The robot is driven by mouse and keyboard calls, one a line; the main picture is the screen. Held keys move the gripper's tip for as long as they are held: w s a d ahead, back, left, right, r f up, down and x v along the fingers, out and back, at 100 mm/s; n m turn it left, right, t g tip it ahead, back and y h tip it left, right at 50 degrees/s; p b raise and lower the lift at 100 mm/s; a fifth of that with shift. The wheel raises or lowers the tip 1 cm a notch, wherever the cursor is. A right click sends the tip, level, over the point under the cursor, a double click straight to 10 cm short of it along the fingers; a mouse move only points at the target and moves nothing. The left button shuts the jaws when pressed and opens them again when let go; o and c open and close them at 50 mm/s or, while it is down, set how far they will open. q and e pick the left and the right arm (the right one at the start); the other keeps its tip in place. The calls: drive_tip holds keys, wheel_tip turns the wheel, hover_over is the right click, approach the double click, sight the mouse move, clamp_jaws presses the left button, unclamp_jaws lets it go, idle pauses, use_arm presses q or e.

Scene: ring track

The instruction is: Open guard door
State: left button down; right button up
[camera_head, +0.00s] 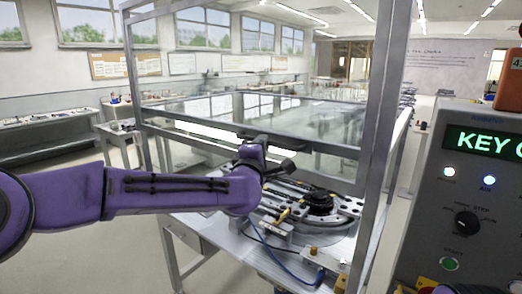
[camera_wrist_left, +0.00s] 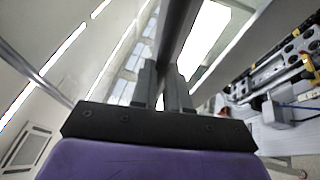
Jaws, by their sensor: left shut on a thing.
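The guard door (camera_head: 315,115) is a clear panel in a grey metal frame, inside a larger frame of grey posts over the work table. Its dark front rail (camera_head: 325,150) runs across above the machine. My left gripper (camera_head: 262,138) is at this rail, its purple arm coming in from the left. In the left wrist view, the two fingers of my left gripper (camera_wrist_left: 165,85) are shut on either side of a dark bar (camera_wrist_left: 180,28), which appears to be part of the door. The fingertips are partly hidden in the head view.
A grey control box (camera_head: 465,245) with a knob, lights and a green display stands close at right. A round fixture (camera_head: 320,203) sits on the table below the rail. A grey post (camera_head: 375,140) stands right of the gripper. Open floor lies at left.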

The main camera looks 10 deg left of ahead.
use_arm(q)
drive_tip(key=c, duration=1.1)
unclamp_jaws()
drive_tip(key=s+b, duration=0.1)
drive_tip(key=s, duration=0.2)
drive_tip(key=s+f+b, duration=0.1)
drive_tip(key=s+b, duration=0.1)
drive_tip(key=s, duration=0.2)
drive_tip(key=s+a+f+b, duration=0.1)
drive_tip(key=s, duration=0.2)
drive_tip(key=shift+s+a+b, duration=0.1)
drive_tip(key=shift+s+b, duration=0.05)
drive_tip(key=shift+b, duration=0.15)
